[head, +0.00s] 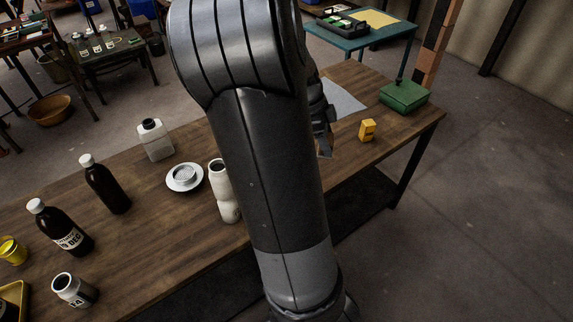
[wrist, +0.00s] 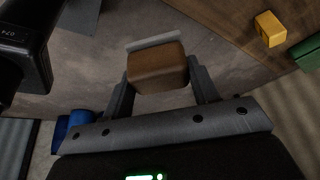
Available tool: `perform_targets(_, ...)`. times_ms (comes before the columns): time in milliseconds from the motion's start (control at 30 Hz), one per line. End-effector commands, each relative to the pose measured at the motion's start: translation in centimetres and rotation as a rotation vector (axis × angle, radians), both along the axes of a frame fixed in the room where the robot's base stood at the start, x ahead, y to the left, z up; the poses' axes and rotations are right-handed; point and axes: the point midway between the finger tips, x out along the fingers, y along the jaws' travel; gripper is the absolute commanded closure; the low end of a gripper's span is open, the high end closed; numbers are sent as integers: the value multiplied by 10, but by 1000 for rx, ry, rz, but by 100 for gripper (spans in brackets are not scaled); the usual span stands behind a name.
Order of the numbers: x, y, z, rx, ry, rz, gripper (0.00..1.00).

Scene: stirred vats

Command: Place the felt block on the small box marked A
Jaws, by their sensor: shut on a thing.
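My gripper (wrist: 161,80) is shut on the felt block (wrist: 157,72), a brown block with a pale grey layer along its far edge. One finger is on each side of the block. In the head view my arm hides the block and most of the gripper. A small yellow box (head: 367,130) stands on the right part of the wooden table, to the right of my gripper. It also shows at the upper right of the wrist view (wrist: 269,28). It has a dark mark, but I cannot read a letter. The block is apart from it.
A green case (head: 404,97) lies behind the yellow box near the table's right end. A grey sheet (head: 343,98) lies partly behind my arm. Bottles, a white dish (head: 184,178) and a white canister (head: 156,141) stand on the left. Bare wood (head: 345,150) surrounds the yellow box's near left side.

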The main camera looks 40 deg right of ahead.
Motion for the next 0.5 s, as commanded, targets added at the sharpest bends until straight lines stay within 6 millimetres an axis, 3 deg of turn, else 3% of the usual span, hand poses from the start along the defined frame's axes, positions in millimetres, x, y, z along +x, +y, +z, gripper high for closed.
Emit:
perform_targets(167,22,13,-19,0,4,4,70)
perform_targets(500,85,50,-62,-1,2,3,70)
